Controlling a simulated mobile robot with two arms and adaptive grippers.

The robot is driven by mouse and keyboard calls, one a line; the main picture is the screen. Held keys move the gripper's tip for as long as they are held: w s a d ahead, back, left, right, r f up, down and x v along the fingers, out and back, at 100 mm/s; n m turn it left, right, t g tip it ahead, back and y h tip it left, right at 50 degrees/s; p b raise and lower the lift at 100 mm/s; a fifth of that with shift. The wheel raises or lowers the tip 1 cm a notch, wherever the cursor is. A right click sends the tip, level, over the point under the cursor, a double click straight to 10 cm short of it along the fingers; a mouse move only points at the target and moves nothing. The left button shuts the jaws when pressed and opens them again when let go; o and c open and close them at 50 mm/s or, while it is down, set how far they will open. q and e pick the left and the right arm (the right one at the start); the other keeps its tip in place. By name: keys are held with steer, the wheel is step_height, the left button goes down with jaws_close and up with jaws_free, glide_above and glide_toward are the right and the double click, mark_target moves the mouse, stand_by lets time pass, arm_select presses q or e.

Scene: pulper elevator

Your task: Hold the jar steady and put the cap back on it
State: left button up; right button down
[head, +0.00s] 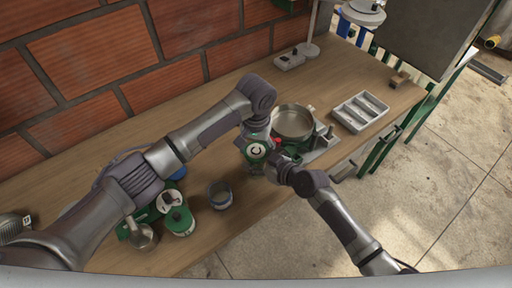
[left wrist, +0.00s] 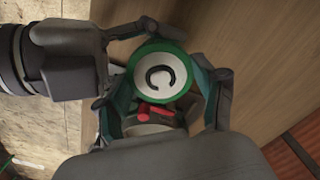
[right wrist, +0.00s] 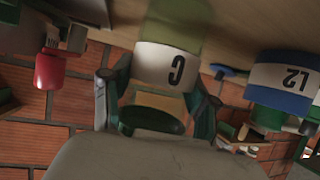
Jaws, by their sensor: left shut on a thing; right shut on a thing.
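The cap (head: 256,151) has a white top with a black C mark and a green rim. It shows face-on between the fingers of my left gripper (left wrist: 165,85), which is shut on it. The jar (right wrist: 165,65) has a white band with a C and pale green walls. It stands between the fingers of my right gripper (right wrist: 158,88), which is shut on it. In the head view the right gripper (head: 275,168) is low beside the left gripper (head: 256,143). Fingers hide the join, so I cannot tell whether cap and jar touch.
A round metal pan (head: 293,122) is just behind the grippers. A grey compartment tray (head: 360,111) lies further right. An open container (head: 221,195) and a green-lidded jar (head: 178,220) stand front left.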

arm_select(q)
steer(key=shift+m, duration=1)
steer(key=o, duration=1.2)
steer(key=shift+o, duration=0.3)
steer(key=shift+d, duration=0.1)
steer(key=shift+r, duration=2.25)
steer(key=shift+c, duration=0.3)
